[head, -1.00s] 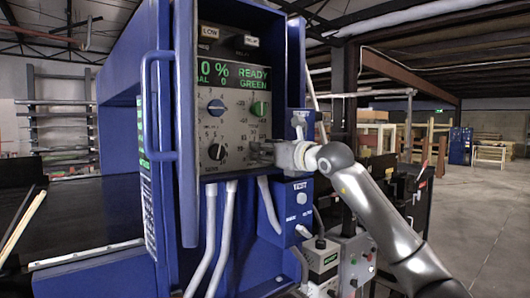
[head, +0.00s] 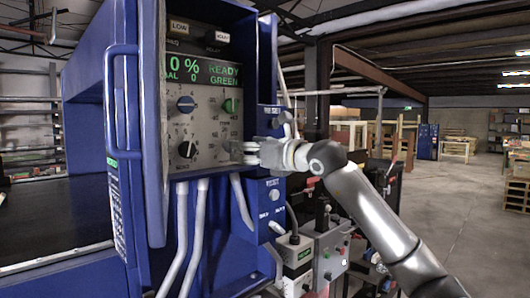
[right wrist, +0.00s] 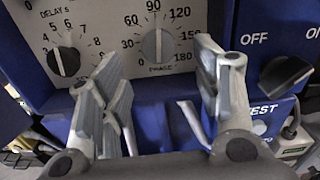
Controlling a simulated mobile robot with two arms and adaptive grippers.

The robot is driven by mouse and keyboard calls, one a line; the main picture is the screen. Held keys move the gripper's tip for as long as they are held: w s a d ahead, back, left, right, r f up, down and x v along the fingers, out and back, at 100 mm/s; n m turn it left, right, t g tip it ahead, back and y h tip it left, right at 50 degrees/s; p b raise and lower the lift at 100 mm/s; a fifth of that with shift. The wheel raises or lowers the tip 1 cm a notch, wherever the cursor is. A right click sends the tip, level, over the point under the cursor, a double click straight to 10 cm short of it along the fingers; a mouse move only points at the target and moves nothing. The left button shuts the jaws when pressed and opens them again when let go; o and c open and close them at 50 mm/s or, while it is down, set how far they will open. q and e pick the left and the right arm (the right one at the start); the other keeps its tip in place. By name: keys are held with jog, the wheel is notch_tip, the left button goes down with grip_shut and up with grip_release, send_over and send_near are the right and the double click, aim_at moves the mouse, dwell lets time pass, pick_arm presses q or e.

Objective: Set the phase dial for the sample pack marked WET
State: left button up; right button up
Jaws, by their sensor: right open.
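The phase dial (right wrist: 158,46) is a grey knob on the grey panel, with a scale from 0 to 180 and PHASE printed below it. Its white line points up, at about 90. My right gripper (right wrist: 160,72) is open, its fingers spread to the left and right of the dial in the right wrist view, with nothing between them. Whether they touch the knob I cannot tell. In the head view my right gripper (head: 238,151) is at the panel's lower right and covers the dial. I see no pack marked WET. My left gripper is out of view.
A black delay knob (right wrist: 64,60) sits left of the phase dial. A black OFF/ON switch (right wrist: 285,75) is on the blue housing at right. The display (head: 207,70) reads READY and GREEN. A blue bar handle (head: 122,95) stands left of the panel.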

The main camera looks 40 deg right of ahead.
jog(key=s, duration=0.7)
jog(key=shift+d, duration=0.2)
